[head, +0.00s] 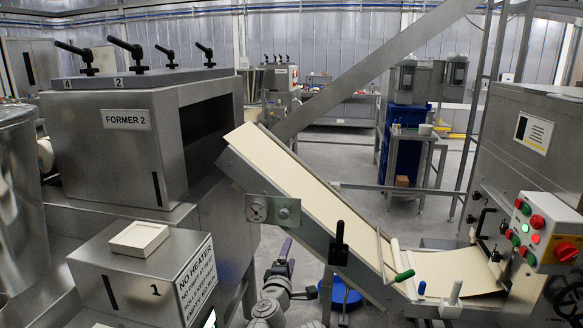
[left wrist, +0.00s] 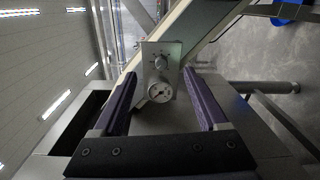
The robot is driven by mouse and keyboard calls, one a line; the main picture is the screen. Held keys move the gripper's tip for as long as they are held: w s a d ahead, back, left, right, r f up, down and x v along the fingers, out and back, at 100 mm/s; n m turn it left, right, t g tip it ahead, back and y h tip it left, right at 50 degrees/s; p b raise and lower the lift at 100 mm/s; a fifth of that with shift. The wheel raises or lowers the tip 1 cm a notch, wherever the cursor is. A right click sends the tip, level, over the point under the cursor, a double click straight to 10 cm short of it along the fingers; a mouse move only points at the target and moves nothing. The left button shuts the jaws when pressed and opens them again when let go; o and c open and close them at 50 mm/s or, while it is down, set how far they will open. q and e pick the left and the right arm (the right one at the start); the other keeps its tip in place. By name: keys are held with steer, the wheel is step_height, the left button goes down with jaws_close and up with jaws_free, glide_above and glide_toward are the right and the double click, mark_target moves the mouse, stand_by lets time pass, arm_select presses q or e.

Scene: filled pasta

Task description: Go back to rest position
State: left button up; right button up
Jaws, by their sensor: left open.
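My left gripper (head: 284,254) shows at the lower middle of the head view, in front of the inclined conveyor. Its purple fingers point up and away from me. In the left wrist view, the two fingers of the left gripper (left wrist: 159,76) stand wide apart with nothing between them. My right gripper is in neither view.
The inclined conveyor (head: 305,183) carries a pale dough sheet down to the right. The FORMER 2 machine (head: 125,150) and a steel box with a small cream tray (head: 139,239) stand left. A control panel (head: 545,235) is at right. Open floor lies behind the conveyor.

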arm_select(q)
steer(key=s+d+f+m+g+h, duration=0.1)
steer(key=s+f+m+g+h, duration=0.4)
steer(key=s+f+m+g, duration=0.85)
steer(key=s+a+f+m+g+y, duration=0.15)
steer(key=s+a+f+y, duration=0.25)
steer(key=a, duration=0.4)
steer(key=s+a+f+m+g+y, duration=0.15)
steer(key=s+a+f+y, duration=0.25)
steer(key=a, duration=0.5)
steer(key=s+d+r+m+p, duration=0.2)
steer(key=s+d, duration=0.1)
steer(key=d, duration=0.2)
steer(key=s+d+r+m+y+p, duration=0.1)
steer(key=s+d+r+m+p, duration=0.1)
steer(key=d, duration=0.3)
steer(key=shift+s+d+r+g+y+p, duration=0.35)
steer(key=shift+s+r+g+p, duration=0.15)
steer(key=shift+s, duration=0.2)
steer(key=shift+m, duration=0.25)
steer(key=shift+c, duration=0.3)
